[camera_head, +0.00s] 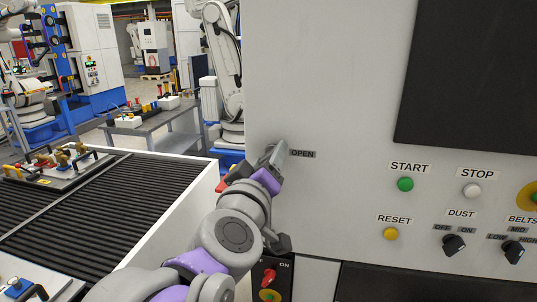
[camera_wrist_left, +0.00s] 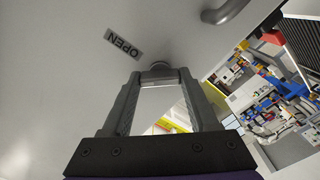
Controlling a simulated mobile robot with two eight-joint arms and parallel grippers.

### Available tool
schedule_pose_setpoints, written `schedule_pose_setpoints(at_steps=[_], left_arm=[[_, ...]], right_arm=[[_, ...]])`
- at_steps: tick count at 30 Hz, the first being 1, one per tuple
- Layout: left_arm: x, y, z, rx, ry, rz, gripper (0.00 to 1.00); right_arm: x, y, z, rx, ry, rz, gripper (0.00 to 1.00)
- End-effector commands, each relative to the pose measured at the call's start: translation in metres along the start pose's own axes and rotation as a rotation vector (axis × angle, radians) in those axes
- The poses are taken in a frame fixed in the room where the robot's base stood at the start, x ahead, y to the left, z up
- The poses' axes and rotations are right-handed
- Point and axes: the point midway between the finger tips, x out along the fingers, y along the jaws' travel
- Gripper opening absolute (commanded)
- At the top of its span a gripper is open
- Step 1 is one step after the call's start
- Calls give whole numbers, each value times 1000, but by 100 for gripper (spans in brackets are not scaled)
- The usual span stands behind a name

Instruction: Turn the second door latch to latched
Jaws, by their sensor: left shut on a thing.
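The door latch (camera_wrist_left: 159,68) shows in the left wrist view as a small grey part at the panel, between my fingertips. My left gripper (camera_wrist_left: 158,76) is shut on it, with one finger on each side. In the head view my left gripper (camera_head: 275,153) reaches the left edge of the light grey machine panel, just left of the OPEN label (camera_head: 302,153). There the fingers and wrist hide the latch, so its angle cannot be told. The label also shows upside down in the left wrist view (camera_wrist_left: 124,44). My right gripper is not in view.
A grey curved handle (camera_wrist_left: 228,11) stands out near the latch in the left wrist view. Buttons and dust and belts knobs (camera_head: 454,244) sit on the panel's right. A roller conveyor (camera_head: 60,215) with a fixture tray (camera_head: 52,178) runs on the left, below my arm.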

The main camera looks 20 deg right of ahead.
Motion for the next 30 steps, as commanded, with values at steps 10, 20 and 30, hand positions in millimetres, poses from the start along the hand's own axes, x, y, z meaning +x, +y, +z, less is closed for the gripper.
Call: schedule_pose_setpoints(at_steps=[10, 20, 30], left_arm=[[0, 1, -1, -328, 0, 1, 4], [0, 1, -1, -610, 0, 1, 4], [0, 1, 0, -786, -1, 0, 4]], right_arm=[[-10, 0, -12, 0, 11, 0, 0], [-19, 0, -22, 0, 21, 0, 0], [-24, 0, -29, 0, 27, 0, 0]])
